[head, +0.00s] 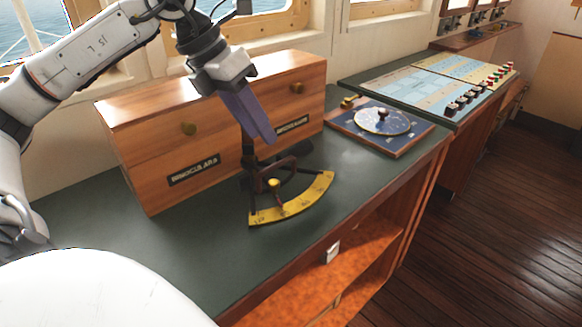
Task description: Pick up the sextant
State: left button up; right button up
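The sextant (292,207) lies on the dark green counter in front of the wooden box. It has a yellow graduated arc at the front and a dark frame, with dark upright parts at its back. My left gripper (262,140) comes down from the upper left, its purple fingers just above and behind the sextant, near the dark upright parts. The fingers look close together from this side, and any gap or contact with the sextant cannot be made out. My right gripper is not in view.
A wooden box (150,160) labelled for binoculars stands directly behind the sextant. A blue dial instrument on a wooden base (410,140) sits to the right. A control console (395,82) is farther back. The counter (150,250) is clear at front left; its front edge borders open shelves.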

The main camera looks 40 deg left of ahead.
aim_at(282, 160)
pick_arm(q)
jog(key=shift+x, duration=0.9)
jog(key=shift+d+p+x, duration=0.15)
jog(key=shift+p+x, duration=0.1)
jog(key=shift+x, duration=1.1)
jog(key=shift+d+p+x, duration=0.1)
jog(key=shift+p+x, duration=0.1)
jog(key=shift+x, duration=1.15)
grip_shut()
jog(key=shift+r, duration=0.1)
jog(key=shift+w+r, duration=0.1)
